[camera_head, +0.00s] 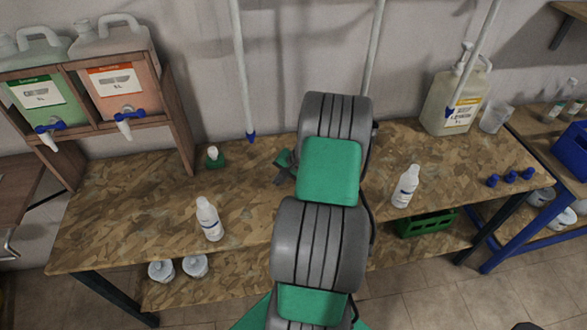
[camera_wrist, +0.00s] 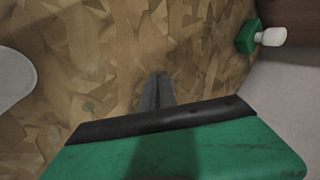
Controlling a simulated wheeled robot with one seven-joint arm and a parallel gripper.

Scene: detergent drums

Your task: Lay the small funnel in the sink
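I cannot make out a funnel or a sink in either view. My gripper (camera_head: 283,168) is mostly hidden behind my arm in the head view, over the middle of the bench (camera_head: 120,215). In the wrist view its narrow grey fingers (camera_wrist: 157,92) lie side by side, with nothing visible between them, above the bare bench top. A small green block with a white rounded piece (camera_head: 213,155) stands at the back of the bench, left of my gripper. It also shows at the upper right of the wrist view (camera_wrist: 262,37).
White bottles stand on the bench left (camera_head: 209,220) and right (camera_head: 405,187) of my arm. A wooden rack (camera_head: 175,110) with tapped drums is at left. A pump jug (camera_head: 450,100) and clear beaker (camera_head: 495,117) stand back right. Several blue caps (camera_head: 510,176) lie at right.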

